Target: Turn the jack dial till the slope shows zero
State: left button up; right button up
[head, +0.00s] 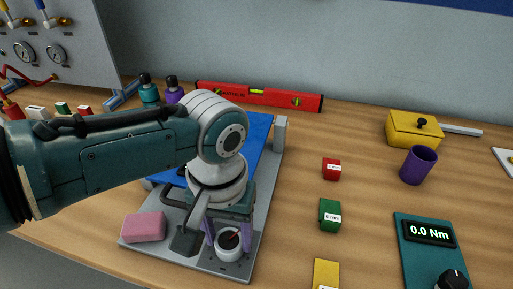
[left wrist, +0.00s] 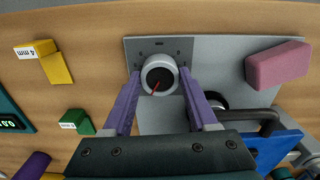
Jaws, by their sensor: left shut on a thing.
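The jack dial (head: 229,247) is a round grey-white knob with a dark face and a red pointer, at the front of a grey base plate (head: 190,262). My left gripper (head: 228,232) comes down over it with purple fingers, one on each side, shut on the dial. The left wrist view shows the dial (left wrist: 159,76) between the fingertips, its red pointer slanting down and left in that picture. Scale marks lie on the plate around it. A blue board (head: 258,130) over the plate is partly hidden by my arm. I see no slope readout that I can make out. My right gripper is not in view.
A pink block (head: 144,227) lies on the plate left of the dial. Red (head: 331,169), green (head: 330,214) and yellow (head: 326,274) blocks stand to the right. A red spirit level (head: 260,96) lies behind. A teal meter (head: 429,234) reads 0.0 Nm.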

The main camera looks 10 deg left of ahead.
aim_at(229, 239)
pick_arm(q)
jog(key=o, duration=1.4)
jog(key=shift+r, duration=0.1)
notch_tip(229, 239, up, 10)
jog(key=p, duration=0.3)
